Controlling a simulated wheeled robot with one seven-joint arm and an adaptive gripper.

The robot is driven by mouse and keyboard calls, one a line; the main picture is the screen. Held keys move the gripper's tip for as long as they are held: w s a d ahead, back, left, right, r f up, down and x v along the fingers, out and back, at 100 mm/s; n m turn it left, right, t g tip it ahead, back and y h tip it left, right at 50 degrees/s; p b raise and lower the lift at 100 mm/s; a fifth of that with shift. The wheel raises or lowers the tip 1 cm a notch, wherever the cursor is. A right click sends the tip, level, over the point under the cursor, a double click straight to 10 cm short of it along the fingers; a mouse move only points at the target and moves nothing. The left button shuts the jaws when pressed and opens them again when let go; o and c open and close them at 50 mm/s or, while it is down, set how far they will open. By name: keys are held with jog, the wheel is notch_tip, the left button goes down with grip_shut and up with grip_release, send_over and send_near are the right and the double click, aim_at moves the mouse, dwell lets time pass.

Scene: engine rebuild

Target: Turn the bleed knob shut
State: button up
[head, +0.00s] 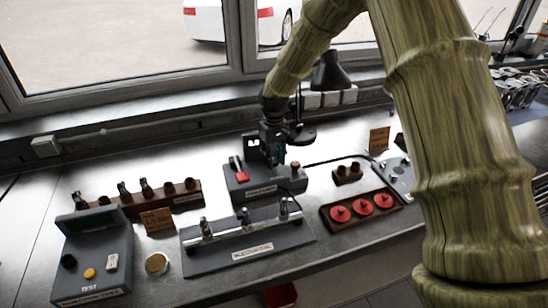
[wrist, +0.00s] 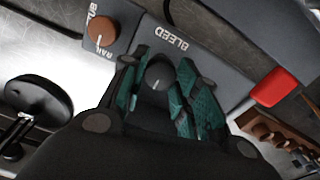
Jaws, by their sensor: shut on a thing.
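The bleed knob (wrist: 157,76) is a dark round knob with a pale pointer line, seen in the wrist view below the word BLEED on a grey panel (wrist: 205,64). My gripper (wrist: 160,88) has its teal-padded fingers shut on the knob, one on each side. In the head view my gripper (head: 274,156) reaches down onto the grey bench unit (head: 262,193), and the knob is hidden behind it.
A brown knob (wrist: 101,30) and a red lever (wrist: 275,87) flank the bleed knob. In front lies a grey plate (head: 215,263) with a metal rail. A tray (head: 331,222) of red discs is at right, a test box (head: 92,260) at left.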

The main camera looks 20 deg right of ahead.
aim_at(274, 160)
jog(key=shift+w+r, duration=0.1)
dwell(0.3)
jog(key=o, duration=1)
notch_tip(274, 160, up, 12)
jog(key=shift+f, duration=0.1)
jog(key=shift+d, duration=0.1)
